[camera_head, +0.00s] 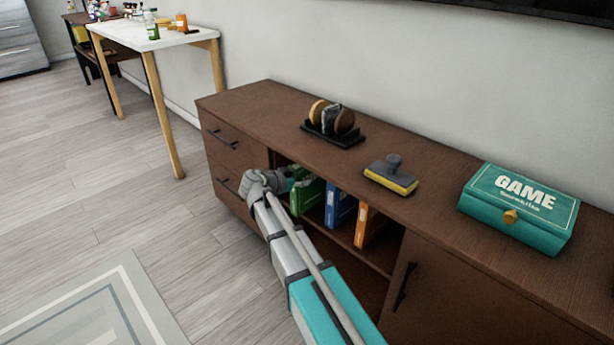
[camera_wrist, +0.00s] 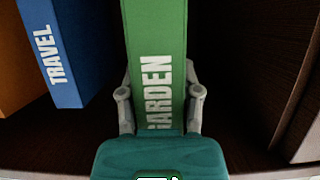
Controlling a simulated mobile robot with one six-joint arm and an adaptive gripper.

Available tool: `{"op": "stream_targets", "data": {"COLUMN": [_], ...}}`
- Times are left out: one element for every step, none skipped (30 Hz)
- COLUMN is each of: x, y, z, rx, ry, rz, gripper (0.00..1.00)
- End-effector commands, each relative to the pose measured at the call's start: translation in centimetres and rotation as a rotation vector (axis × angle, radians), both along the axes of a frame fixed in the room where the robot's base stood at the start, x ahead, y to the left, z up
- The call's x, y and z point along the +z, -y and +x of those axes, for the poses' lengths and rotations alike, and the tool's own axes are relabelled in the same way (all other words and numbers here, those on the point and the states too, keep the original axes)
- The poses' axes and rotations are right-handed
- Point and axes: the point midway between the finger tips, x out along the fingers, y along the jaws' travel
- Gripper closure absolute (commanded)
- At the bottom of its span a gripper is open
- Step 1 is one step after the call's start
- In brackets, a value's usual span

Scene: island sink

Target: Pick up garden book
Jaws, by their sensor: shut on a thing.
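The green garden book (camera_wrist: 157,35) stands upright in the open shelf, its spine facing out with white lettering partly hidden at the lower end. My gripper (camera_wrist: 160,108) has a finger on each side of the spine and is shut on it. In the head view the green book (camera_head: 308,196) is at the left end of the row, and my gripper (camera_head: 290,183) reaches into the shelf opening there. The fingertips are mostly hidden in the head view.
The blue travel book (camera_wrist: 62,50) stands beside it, and an orange book (camera_head: 367,227) is further right. The brown cabinet (camera_head: 265,105) carries a coaster holder (camera_head: 333,125), a grey-yellow scrubber (camera_head: 391,175) and a teal game box (camera_head: 520,210). Floor in front is open.

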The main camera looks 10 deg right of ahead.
Motion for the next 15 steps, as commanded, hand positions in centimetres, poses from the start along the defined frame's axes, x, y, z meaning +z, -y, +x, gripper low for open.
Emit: {"op": "stream_targets", "data": {"x": [0.0,0.0,0.0,0.0,0.0,0.0,0.0,0.0,0.0,0.0,0.0,0.0,0.0,0.0,0.0], "y": [-1.0,-1.5,-2.2,-2.7,-3.3,-4.0,-4.4,-4.9,-5.6,-6.0,-6.4,-7.0,-7.4,-7.8,-8.2], "z": [-0.7,-1.1,-1.6,-1.9,-2.3,-2.7,-3.1,-3.4,-3.8,-4.1,-4.4,-4.7,-5.0,-5.2,-5.5], "rx": [0.003,0.003,0.004,0.004,0.004,0.004,0.004,0.003,0.003,0.003,0.003,0.003,0.002,0.002,0.002], "ry": [0.001,0.001,0.001,0.001,0.001,0.001,0.001,0.001,0.001,0.001,0.001,0.001,0.000,0.000,0.001], "rz": [-0.002,-0.002,-0.002,-0.002,-0.002,-0.002,-0.002,-0.002,-0.002,-0.002,-0.002,-0.002,-0.001,-0.001,-0.002], "gripper": [1.00,1.00,1.00,1.00,1.00,1.00,1.00,1.00,1.00,1.00,1.00,1.00,1.00,1.00,1.00]}}
